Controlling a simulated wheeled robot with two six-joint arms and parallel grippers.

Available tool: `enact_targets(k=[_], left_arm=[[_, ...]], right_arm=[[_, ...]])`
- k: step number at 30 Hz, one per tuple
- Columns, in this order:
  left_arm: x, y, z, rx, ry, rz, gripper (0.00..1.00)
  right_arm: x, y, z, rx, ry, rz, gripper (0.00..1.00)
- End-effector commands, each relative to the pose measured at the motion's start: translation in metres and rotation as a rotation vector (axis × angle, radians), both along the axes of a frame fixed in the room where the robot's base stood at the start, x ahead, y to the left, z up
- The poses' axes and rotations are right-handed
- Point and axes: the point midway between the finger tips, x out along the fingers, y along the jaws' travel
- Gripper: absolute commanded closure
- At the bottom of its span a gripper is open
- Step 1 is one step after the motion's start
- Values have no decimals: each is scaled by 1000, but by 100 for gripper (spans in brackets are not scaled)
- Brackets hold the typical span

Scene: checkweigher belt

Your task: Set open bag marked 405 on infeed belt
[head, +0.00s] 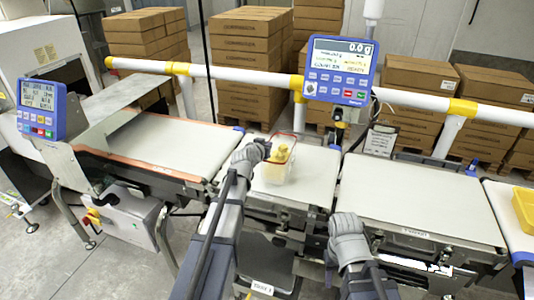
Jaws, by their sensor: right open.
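My right gripper (346,222) is open and empty, low at the front edge of the right belt (418,195). A longer left belt (172,146) is bare. No label shows which belt is the infeed.
A blue display reading 0.0 g (340,70) stands behind the middle belt. Another blue panel (40,110) is at the left. A yellow tub (524,208) sits at the far right. A white and yellow rail (240,74) runs behind, with stacked cartons (246,50) beyond.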

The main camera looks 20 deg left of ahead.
Motion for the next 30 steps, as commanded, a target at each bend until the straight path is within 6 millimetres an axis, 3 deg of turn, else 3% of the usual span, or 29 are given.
enact_targets(k=[2,14,23,30], left_arm=[[0,0,-13,-1,-1,0,100],[0,0,-15,-1,-1,0,100],[0,0,-14,0,0,0,66],[0,0,-13,0,0,0,66]], right_arm=[[0,0,-13,0,0,0,50],[0,0,-15,0,0,0,50],[0,0,-14,0,0,0,50],[0,0,-13,0,0,0,50]])
